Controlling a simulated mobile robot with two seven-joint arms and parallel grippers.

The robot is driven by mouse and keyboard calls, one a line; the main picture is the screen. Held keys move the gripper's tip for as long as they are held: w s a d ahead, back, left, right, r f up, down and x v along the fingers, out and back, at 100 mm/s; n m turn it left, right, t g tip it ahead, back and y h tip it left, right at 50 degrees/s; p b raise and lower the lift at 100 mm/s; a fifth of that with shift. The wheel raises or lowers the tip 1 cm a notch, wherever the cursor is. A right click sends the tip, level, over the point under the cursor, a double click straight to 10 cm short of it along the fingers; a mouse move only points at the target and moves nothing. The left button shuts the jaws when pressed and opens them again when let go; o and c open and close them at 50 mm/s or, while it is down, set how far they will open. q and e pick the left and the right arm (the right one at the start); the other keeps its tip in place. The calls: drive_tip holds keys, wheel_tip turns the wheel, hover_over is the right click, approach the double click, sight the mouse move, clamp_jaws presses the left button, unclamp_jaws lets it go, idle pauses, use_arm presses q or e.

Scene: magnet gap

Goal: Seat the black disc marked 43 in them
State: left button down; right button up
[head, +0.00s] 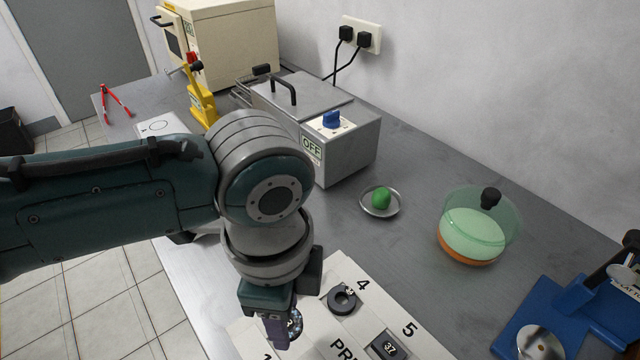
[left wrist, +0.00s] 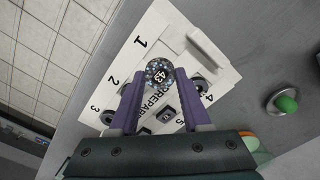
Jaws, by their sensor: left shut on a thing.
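The disc marked 43 (left wrist: 160,77) has a speckled grey-blue rim and a dark centre with a white number. It is held between the purple fingertips of my left gripper (left wrist: 164,80), over the white numbered board (left wrist: 219,76). In the head view the disc (head: 296,321) shows only partly beside the fingers of my left gripper (head: 280,325). I cannot tell how high it is above the board. My right gripper is in neither view.
A black ring (head: 342,299) sits by number 4 and a dark block marked 37 (head: 388,346) by number 5. A green object (head: 381,199) lies on a small dish. A glass-lidded bowl (head: 478,225), blue device (head: 570,318) and grey OFF-marked appliance (head: 345,150) stand around.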

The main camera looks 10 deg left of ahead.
use_arm(q)
drive_tip(key=shift+f+b, duration=1.95)
drive_tip(key=shift+f, duration=0.9)
drive_tip(key=shift+f+b, duration=0.15)
drive_tip(key=shift+b, duration=0.15)
drive_tip(key=shift+c, duration=1.4)
unclamp_jaws()
drive_tip(key=c, duration=0.5)
wheel_tip(320, 180, up, 5)
drive_tip(key=p, duration=0.5)
drive_tip(key=shift+f, duration=0.2)
